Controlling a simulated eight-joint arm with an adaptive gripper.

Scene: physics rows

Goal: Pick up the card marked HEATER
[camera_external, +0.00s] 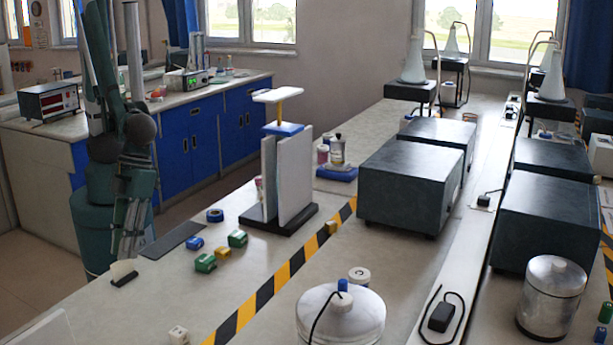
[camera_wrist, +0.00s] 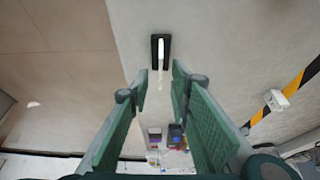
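A small pale card (camera_external: 122,268) stands in a black holder (camera_external: 125,280) near the left edge of the bench. No HEATER marking is readable on it. In the wrist view the card (camera_wrist: 160,56) shows nearly edge-on in the slot of the black holder (camera_wrist: 154,42). My gripper (camera_external: 124,252) points down just above the card in the outside view. In the wrist view my gripper (camera_wrist: 154,84) has its two green fingers apart, with the card and holder just beyond the gap between the tips. Nothing is held. Whether the fingers overlap the card's height is unclear.
A dark flat plate (camera_external: 173,241), green blocks (camera_external: 205,262) and a blue block (camera_external: 194,243) lie behind and right of the card. A white cube (camera_external: 179,335) lies in front. Upright pale panels (camera_external: 296,175) stand farther back. Bench around the holder is bare.

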